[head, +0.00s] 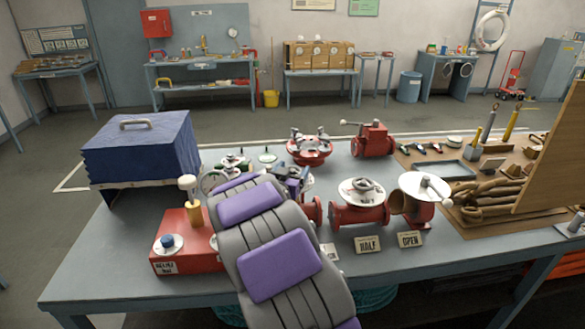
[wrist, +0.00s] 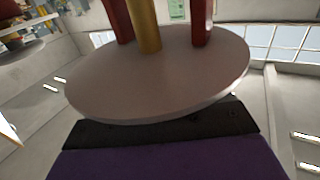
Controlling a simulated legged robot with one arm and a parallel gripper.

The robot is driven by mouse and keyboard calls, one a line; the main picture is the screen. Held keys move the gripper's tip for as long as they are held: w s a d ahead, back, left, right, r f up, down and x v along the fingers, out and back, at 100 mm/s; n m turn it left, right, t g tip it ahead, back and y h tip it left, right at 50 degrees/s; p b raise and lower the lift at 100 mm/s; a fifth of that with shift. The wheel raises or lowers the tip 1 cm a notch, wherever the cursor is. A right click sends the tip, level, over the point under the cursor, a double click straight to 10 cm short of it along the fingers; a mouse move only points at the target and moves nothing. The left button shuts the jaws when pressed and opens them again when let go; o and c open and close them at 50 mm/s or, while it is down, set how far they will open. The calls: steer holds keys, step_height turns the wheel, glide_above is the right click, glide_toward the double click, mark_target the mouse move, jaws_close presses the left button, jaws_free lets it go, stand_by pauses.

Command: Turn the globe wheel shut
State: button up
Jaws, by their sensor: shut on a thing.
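My gripper (head: 292,180) is at the end of my grey and purple arm, over the left-middle of the bench. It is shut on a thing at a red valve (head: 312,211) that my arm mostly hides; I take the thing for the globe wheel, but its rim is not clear. In the wrist view a large grey disc (wrist: 160,85) fills the middle, with a brass stem (wrist: 149,28) and red posts above it. The disc's edge is right against the dark bar of my gripper. I cannot tell how far the wheel is turned.
To the right stand a red valve with a white disc (head: 361,191), behind a HALF card (head: 367,244), and another (head: 425,188) behind an OPEN card (head: 410,239). A red box (head: 184,250) and a blue covered case (head: 141,150) are at left. Tools lie at right.

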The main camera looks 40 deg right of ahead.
steer(key=shift+a+r+p, duration=0.1)
steer(key=shift+r+p, duration=0.05)
steer(key=shift+p, duration=0.4)
steer(key=m+g+h+p, duration=0.1)
steer(key=m+g+p, duration=0.1)
steer(key=p, duration=0.5)
steer(key=shift+r+m+g+h, duration=0.1)
steer(key=shift+m+g+h, duration=0.25)
steer(key=shift+g, duration=0.45)
steer(key=m+g+h+p, duration=0.1)
steer(key=m+g+p, duration=0.1)
steer(key=g+p, duration=0.2)
steer(key=shift+m+p, duration=0.25)
steer(key=shift+p, duration=0.5)
steer(key=shift+m+g+p, duration=0.4)
steer(key=shift+g+p, duration=0.15)
steer(key=shift+g, duration=0.05)
steer(key=o, duration=1)
steer(key=shift+f, duration=0.2)
steer(key=shift+c, duration=0.2)
steer(key=a, duration=1.7)
steer(key=shift+s+a, duration=0.15)
steer(key=shift+a, duration=0.05)
